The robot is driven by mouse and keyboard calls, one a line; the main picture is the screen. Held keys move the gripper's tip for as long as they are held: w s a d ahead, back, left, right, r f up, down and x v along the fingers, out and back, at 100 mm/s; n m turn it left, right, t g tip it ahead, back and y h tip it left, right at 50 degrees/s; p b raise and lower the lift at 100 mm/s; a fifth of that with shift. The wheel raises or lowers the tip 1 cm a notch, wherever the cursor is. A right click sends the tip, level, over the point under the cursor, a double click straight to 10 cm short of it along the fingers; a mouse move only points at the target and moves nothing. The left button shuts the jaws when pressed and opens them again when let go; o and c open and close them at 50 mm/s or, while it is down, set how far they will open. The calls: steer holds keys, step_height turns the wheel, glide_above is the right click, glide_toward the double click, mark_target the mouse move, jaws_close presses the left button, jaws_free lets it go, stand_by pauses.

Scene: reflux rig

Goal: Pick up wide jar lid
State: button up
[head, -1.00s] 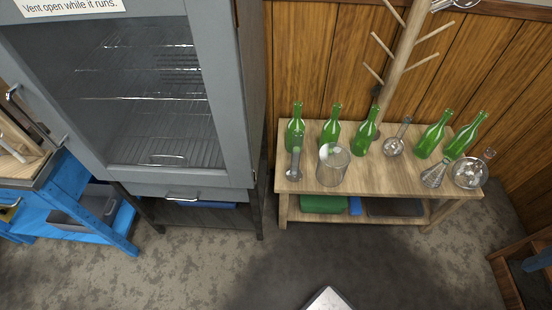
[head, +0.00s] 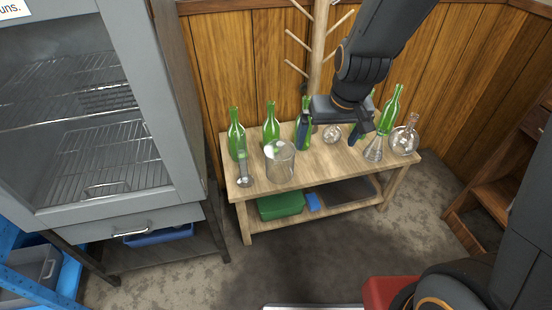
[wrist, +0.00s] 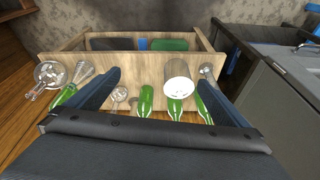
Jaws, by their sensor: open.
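A wide clear glass jar (head: 281,163) stands upright on the wooden bench, left of its middle. It also shows in the wrist view (wrist: 179,67), with a pale round disc (wrist: 180,87) at its top end. I cannot tell whether that disc is a separate lid or the jar's own end. My gripper (head: 331,128) is open and empty above the bench, to the right of the jar in the head view. In the wrist view, its two fingers (wrist: 158,80) spread over the bench, with the jar near the right finger. The gripper hides parts of some bottles.
Several green bottles (head: 236,134) stand along the back of the bench (head: 327,165). A glass cylinder (head: 243,172) is left of the jar; flasks (head: 373,150) stand at the right. A wooden peg stand (head: 318,50) rises behind. A grey cabinet (head: 170,90) stands at left.

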mark_target(280, 144)
steer(key=w+a+f+t+b, duration=0.1)
steer(key=w+a+f+b, duration=0.1)
steer(key=w+a+f, duration=0.1)
steer(key=w+a+f+n+t+b, duration=0.1)
steer(key=w+a+f+b, duration=0.1)
steer(key=w+a+f, duration=0.2)
steer(key=w+a+f+t+y+b, duration=0.1)
steer(key=w+a+f+b, duration=0.1)
steer(key=w, duration=0.4)
steer(key=shift+w+a+f+n, duration=0.15)
steer(key=shift+a+f, duration=0.25)
steer(key=shift+f, duration=0.25)
steer(key=shift+w+a+f+n, duration=0.15)
steer(key=shift+a+f, duration=0.25)
steer(key=shift+f, duration=0.25)
steer(key=b+x, duration=0.2)
steer(key=x, duration=0.5)
steer(key=shift+a+f, duration=0.25)
steer(key=c, duration=0.9)
